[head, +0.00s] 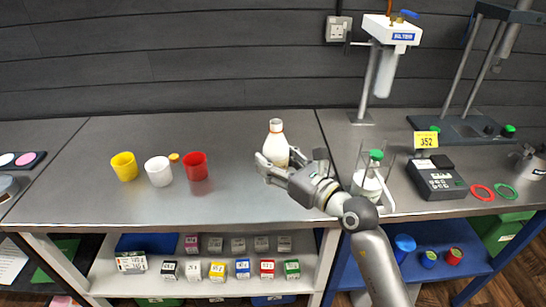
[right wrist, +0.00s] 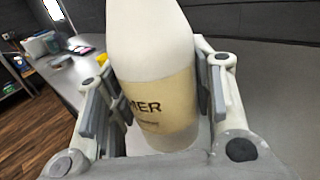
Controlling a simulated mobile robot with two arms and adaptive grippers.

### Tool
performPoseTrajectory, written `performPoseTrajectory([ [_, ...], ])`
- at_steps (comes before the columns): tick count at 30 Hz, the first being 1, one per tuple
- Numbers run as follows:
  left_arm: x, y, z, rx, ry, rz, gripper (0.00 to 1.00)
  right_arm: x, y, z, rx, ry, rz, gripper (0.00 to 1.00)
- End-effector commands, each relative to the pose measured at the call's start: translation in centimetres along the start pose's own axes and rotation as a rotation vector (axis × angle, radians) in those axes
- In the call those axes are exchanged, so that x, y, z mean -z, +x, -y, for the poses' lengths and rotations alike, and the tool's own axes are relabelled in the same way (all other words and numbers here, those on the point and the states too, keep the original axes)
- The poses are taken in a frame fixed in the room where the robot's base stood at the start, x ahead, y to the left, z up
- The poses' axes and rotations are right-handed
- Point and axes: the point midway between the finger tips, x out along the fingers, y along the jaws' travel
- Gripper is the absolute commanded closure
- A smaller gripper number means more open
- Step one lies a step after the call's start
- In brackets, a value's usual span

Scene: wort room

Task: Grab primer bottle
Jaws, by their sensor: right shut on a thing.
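The primer bottle (head: 276,145) is white with an orange band at its neck and stands upright at the middle of the grey bench in the head view. In the right wrist view the bottle (right wrist: 155,75) fills the middle, and its beige label reads "MER". My right gripper (head: 275,165) is shut on the bottle's body, with its fingers (right wrist: 158,95) on both sides of it. I cannot tell whether the bottle's base touches the bench. My left gripper is not in view.
Yellow (head: 124,167), white (head: 158,171) and red (head: 196,166) cups stand left on the bench. A filter unit (head: 390,32) hangs behind. Small labelled boxes line the shelf below.

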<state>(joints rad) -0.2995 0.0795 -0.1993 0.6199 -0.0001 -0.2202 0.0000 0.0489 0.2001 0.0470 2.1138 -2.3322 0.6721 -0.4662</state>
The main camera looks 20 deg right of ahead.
Motion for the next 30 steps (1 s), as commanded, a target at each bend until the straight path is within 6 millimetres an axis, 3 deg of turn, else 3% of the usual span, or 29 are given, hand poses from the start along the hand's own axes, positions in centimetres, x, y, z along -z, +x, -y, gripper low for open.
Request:
performPoseTrajectory([
  [12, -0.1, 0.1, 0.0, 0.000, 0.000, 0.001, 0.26, -0.8, -1.4, -0.8, 0.001, -0.001, 0.002, 0.81],
  [30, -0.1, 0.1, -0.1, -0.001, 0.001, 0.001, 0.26, -0.9, -1.5, -0.8, 0.001, -0.001, 0.003, 0.81],
])
